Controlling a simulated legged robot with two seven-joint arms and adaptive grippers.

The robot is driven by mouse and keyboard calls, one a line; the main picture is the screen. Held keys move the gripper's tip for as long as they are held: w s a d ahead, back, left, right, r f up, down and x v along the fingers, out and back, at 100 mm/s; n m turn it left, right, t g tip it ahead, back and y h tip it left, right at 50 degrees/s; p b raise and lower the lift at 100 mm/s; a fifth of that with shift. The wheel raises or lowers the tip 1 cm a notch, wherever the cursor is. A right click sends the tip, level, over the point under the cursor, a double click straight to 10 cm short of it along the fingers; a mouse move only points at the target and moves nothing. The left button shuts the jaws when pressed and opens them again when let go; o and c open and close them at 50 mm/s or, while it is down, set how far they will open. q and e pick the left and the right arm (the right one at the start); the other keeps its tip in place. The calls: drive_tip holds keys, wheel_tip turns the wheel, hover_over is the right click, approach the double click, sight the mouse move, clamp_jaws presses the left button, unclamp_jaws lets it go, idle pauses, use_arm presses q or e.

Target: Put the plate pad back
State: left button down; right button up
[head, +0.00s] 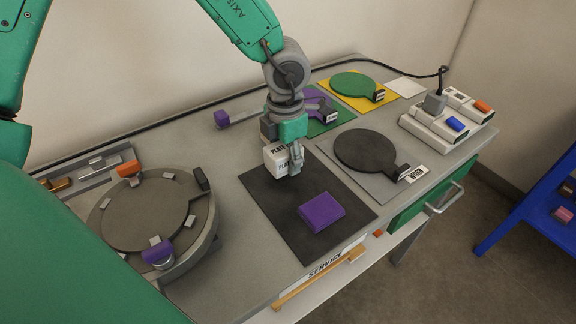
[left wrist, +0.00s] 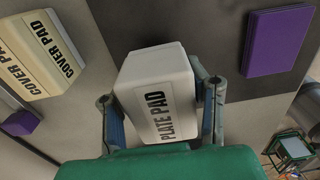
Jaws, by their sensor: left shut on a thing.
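The plate pad is a white block with black "PLATE PAD" lettering (head: 274,160). It also shows large in the middle of the left wrist view (left wrist: 158,95). My left gripper (head: 297,161) points down over the far left part of the dark mat (head: 275,195), with its two fingers on either side of the pad, shut on it. I cannot tell whether the pad touches the surface or hangs just above it. My right gripper is not in view.
A purple block (head: 321,212) lies on the dark mat. A cream block marked "COVER PAD" (left wrist: 42,55) shows in the left wrist view. A round grey fixture (head: 148,212) stands left, a black round paddle (head: 364,150) right. White holders (head: 432,128) stand beyond.

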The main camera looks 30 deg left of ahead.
use_arm(q)
drive_tip(key=f, duration=0.2)
drive_tip(key=shift+a+f, duration=0.3)
drive_tip(key=shift+f, duration=0.05)
drive_tip(key=shift+d+r, duration=0.15)
drive_tip(key=shift+d, duration=1)
drive_tip(key=c, duration=0.9)
unclamp_jaws()
drive_tip(key=shift+a, duration=0.35)
drive_tip(key=shift+a+f, duration=0.2)
drive_tip(key=shift+a, duration=0.4)
drive_tip(key=shift+d+r, duration=0.2)
drive_tip(key=shift+d, duration=0.6)
drive_tip(key=r, duration=0.3)
drive_tip(key=r+p, duration=0.1)
drive_tip(key=r, duration=0.3)
drive_tip(key=a+r, duration=0.1)
drive_tip(key=r, duration=0.3)
drive_tip(key=shift+d+r, duration=0.3)
drive_tip(key=shift+r, duration=0.35)
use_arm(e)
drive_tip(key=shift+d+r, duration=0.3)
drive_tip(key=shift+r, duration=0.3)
use_arm(q)
drive_tip(key=shift+a, duration=0.1)
